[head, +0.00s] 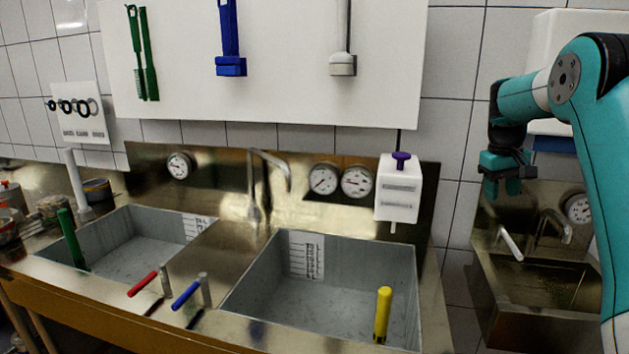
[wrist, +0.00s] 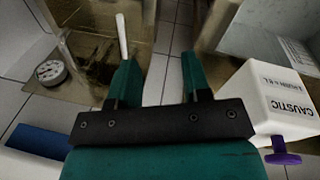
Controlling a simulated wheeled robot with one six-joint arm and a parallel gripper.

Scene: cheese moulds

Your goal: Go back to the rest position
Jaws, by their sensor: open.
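My gripper (head: 507,176) hangs at the right in the head view, in front of the tiled wall and above the small steel sink. Its fingers point down. In the wrist view my gripper (wrist: 160,78) shows two teal fingers spread wide apart, with nothing between them but tiled floor far beyond. It touches nothing that I can see.
A white caustic dispenser (head: 398,190) with a purple knob hangs left of my gripper; it also shows in the wrist view (wrist: 270,100). A small sink (head: 535,285) with a tap lies below. Two large basins (head: 330,285) stand left, with coloured handles.

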